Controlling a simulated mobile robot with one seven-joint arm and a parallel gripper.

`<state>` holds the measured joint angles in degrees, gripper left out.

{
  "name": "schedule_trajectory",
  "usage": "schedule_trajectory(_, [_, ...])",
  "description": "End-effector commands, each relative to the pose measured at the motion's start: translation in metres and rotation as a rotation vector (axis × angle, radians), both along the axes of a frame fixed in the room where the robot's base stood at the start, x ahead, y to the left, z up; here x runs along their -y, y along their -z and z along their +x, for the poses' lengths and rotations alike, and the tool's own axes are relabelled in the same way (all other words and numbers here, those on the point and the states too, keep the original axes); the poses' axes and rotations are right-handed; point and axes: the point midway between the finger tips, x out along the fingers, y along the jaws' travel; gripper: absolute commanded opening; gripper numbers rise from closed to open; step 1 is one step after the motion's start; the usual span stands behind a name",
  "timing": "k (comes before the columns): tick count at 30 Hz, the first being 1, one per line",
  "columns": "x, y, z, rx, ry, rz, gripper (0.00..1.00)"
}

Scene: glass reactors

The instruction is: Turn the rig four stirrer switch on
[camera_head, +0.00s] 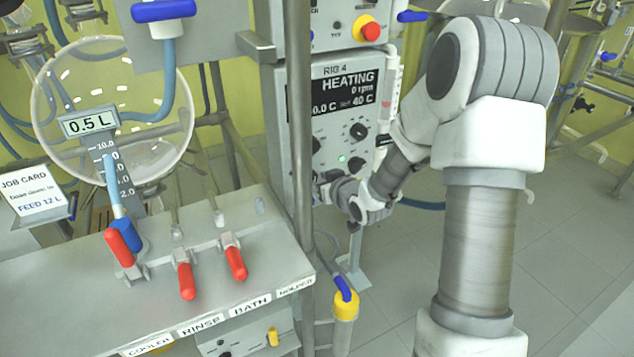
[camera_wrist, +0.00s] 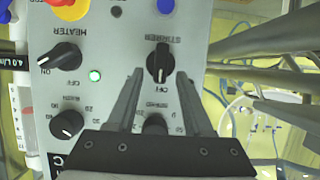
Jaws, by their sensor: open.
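The stirrer switch (camera_wrist: 160,62) is a black knob on the grey panel, under an upside-down STIRRER label in the wrist view. Its white mark points toward the OFF label. My gripper (camera_wrist: 160,74) is open, with one finger on each side of the knob; I cannot tell whether they touch it. The panel display (camera_head: 343,92) reads HEATING and 0 rpm.
The heater knob (camera_wrist: 68,57) points toward ON, near a lit green lamp (camera_wrist: 95,75). Two scale dials, one at the side (camera_wrist: 67,124), are close to my fingers. A steel post (camera_head: 300,130) stands left of the panel. A bench with red-handled valves (camera_head: 185,278) is at front left.

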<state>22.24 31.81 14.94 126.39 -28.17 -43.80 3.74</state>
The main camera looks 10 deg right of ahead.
Motion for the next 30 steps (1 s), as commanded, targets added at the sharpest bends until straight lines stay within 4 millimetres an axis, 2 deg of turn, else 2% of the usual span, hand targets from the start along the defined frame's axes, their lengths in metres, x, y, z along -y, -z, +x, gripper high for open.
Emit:
schedule_trajectory(11, [-0.0017, 0.0023, 0.0056, 0.0, 0.0, 0.0, 0.51])
schedule_trajectory(20, [-0.0017, 0.0022, 0.0054, 0.0, 0.0, 0.0, 0.0])
schedule_trajectory(30, [-0.0013, 0.0017, 0.0054, -0.002, 0.0, 0.006, 0.0])
